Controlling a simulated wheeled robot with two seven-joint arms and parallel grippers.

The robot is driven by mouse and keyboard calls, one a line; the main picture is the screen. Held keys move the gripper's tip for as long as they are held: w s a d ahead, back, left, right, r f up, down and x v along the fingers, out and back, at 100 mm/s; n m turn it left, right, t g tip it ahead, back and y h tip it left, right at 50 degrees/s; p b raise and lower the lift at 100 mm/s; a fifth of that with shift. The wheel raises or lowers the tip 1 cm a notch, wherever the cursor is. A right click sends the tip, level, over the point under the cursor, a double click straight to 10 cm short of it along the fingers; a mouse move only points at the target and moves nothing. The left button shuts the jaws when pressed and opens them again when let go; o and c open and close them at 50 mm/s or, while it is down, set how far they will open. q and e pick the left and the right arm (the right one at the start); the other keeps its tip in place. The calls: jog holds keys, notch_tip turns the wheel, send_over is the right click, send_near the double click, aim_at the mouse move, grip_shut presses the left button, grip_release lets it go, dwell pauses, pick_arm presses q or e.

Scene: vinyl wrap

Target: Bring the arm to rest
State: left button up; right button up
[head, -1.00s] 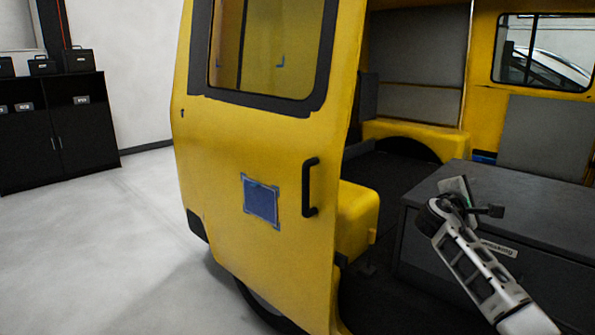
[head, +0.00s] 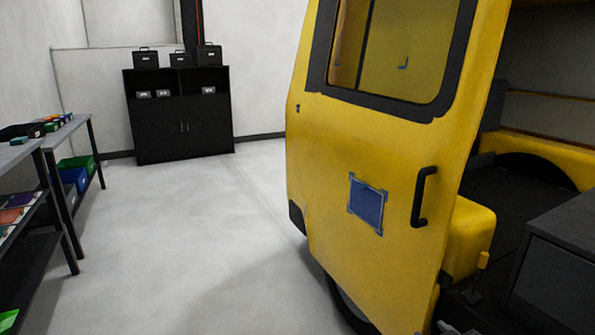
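Neither of my grippers shows clearly in the head view now. A small pale piece at the bottom edge, right of the middle, may be part of my arm; I cannot tell. The yellow van door (head: 330,200) stands open in the middle right. A blue rectangular patch (head: 367,204) with blue tape pieces at its corners lies flat on the door's outer panel. A black handle (head: 423,197) is to the right of the patch.
A black cabinet (head: 180,128) with toolboxes on top stands against the back wall. A shelf rack (head: 68,190) with coloured bins is at the left. The floor (head: 200,230) between rack and van is clear. A dark grey chest (head: 560,265) sits inside the van at right.

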pick_arm(q)
jog(key=p, duration=0.1)
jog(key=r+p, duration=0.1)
jog(key=p, duration=0.1)
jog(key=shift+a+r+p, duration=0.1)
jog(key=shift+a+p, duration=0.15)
jog(key=shift+p, duration=0.05)
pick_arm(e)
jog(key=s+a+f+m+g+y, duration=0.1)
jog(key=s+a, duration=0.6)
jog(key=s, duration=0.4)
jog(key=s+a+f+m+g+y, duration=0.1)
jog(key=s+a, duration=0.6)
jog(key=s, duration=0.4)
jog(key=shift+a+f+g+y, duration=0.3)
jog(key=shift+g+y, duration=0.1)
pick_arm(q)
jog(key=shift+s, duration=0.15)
